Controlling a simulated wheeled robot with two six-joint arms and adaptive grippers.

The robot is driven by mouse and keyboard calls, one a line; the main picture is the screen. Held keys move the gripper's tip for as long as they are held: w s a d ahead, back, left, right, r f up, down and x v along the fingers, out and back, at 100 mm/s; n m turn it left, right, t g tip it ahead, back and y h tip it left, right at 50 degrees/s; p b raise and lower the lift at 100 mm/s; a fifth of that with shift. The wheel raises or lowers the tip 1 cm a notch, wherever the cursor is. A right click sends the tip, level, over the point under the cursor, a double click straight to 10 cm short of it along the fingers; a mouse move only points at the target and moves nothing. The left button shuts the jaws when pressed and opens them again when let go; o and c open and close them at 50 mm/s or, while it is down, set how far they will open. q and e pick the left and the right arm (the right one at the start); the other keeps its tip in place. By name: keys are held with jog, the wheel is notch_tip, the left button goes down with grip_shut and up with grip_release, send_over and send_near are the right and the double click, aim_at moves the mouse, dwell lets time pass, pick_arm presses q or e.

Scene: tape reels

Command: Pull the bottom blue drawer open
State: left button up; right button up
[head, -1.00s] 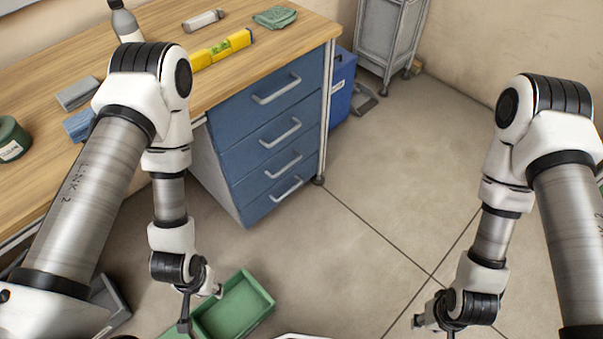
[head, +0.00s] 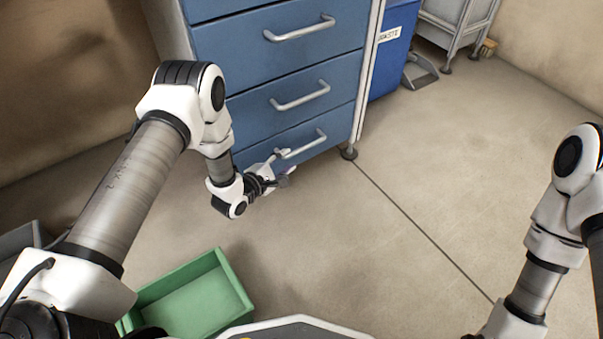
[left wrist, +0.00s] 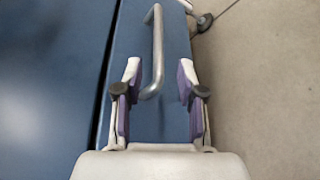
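The bottom blue drawer (head: 326,148) is the lowest in the blue cabinet, and its front looks flush with the drawers above. Its silver bar handle (head: 303,146) also shows in the left wrist view (left wrist: 157,50). My left gripper (head: 283,167) is at the left end of this handle. In the left wrist view its two purple-padded fingers (left wrist: 158,85) are spread apart, with the near end of the handle between their tips and clear space on both sides. My right gripper is outside the head view; only its arm shows at the right edge.
A green bin (head: 190,300) stands on the floor below my left arm. A blue waste bin (head: 393,55) and a dustpan (head: 419,72) are right of the cabinet, with a grey wheeled cart (head: 460,25) behind. The floor in front and to the right is clear.

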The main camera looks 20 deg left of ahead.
aim_at(297, 153)
pick_arm(q)
jog(key=b+x, duration=0.4)
jog(key=x, duration=0.3)
jog(key=shift+w+f, duration=0.2)
jog(key=shift+w+d, duration=0.1)
jog(key=shift+w, duration=0.15)
jog(key=shift+r, duration=0.2)
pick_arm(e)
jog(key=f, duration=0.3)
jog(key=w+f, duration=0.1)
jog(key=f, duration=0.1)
pick_arm(q)
grip_shut()
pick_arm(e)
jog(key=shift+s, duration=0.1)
